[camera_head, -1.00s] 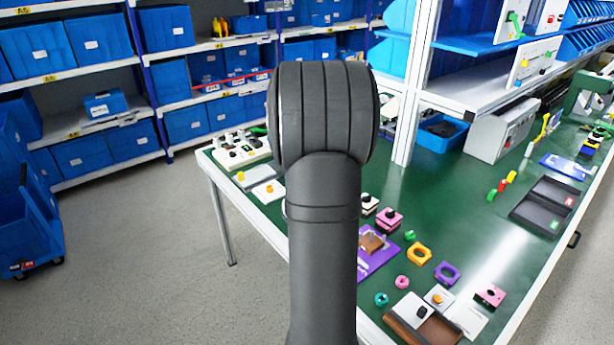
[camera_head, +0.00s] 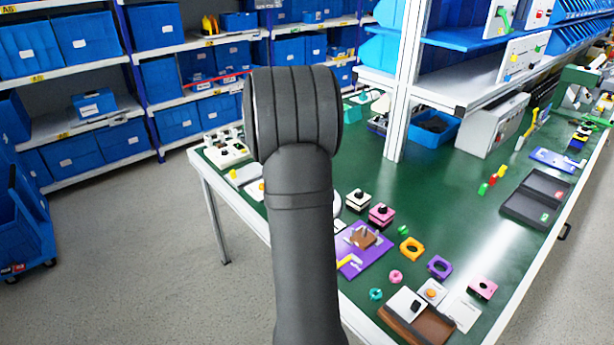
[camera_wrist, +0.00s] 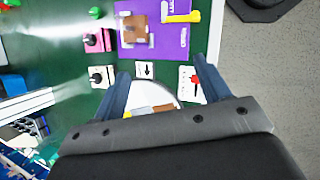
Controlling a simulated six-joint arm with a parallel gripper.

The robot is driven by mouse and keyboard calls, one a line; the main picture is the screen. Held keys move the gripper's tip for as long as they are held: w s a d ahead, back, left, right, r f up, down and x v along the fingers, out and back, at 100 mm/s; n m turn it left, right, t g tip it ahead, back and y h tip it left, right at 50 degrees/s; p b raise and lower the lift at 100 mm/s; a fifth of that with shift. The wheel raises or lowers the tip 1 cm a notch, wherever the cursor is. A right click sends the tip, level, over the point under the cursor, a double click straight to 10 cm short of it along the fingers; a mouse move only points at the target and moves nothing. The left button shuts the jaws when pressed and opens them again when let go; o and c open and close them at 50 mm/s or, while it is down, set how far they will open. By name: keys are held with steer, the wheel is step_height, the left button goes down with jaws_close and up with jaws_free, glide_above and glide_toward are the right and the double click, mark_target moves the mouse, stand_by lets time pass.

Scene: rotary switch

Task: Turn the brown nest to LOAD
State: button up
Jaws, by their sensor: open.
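The brown nest (camera_head: 363,238) is a small brown block with upright parts on top. It sits on a purple board (camera_head: 351,269) at the table's near left edge. In the wrist view the nest (camera_wrist: 134,30) is at the top, and the board (camera_wrist: 168,38) carries a yellow piece (camera_wrist: 182,17) and white lettering too small to read. My gripper (camera_wrist: 162,66) is open, with its two blue-grey fingers apart and the nest beyond the tips, not between them. In the head view my arm hides the gripper.
White and pink blocks with black knobs (camera_head: 358,200) (camera_head: 381,214) stand beside the board. Coloured rings (camera_head: 411,250) and a brown tray (camera_head: 430,325) lie to its right. A white upright post (camera_head: 400,110) stands behind. The green table's middle is largely clear.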

steer(key=w+f+n+t+h, duration=0.3)
steer(key=f+n+t+h, duration=0.1)
steer(key=n+t+h, duration=0.4)
steer(key=w+a+f+n+t+y, duration=0.1)
steer(key=a+f+n+t+y, duration=0.1)
steer(key=a+n+t+y, duration=0.3)
steer(key=w+a+f+n+t+y, duration=0.1)
steer(key=w+a+f+n+t, duration=0.2)
steer(key=a+n, duration=0.35)
steer(key=shift+n+t, duration=0.25)
steer(key=shift+t, duration=0.15)
steer(key=x, duration=1.6)
steer(key=shift+d+r, duration=0.2)
steer(key=shift+d, duration=0.1)
steer(key=c, duration=1.4)
steer(key=shift+y, duration=0.4)
steer(key=shift+r+n+t+y, duration=0.1)
steer(key=shift+n+t+y, duration=0.6)
steer(key=shift+n+y, duration=1.05)
steer(key=shift+m+y, duration=0.25)
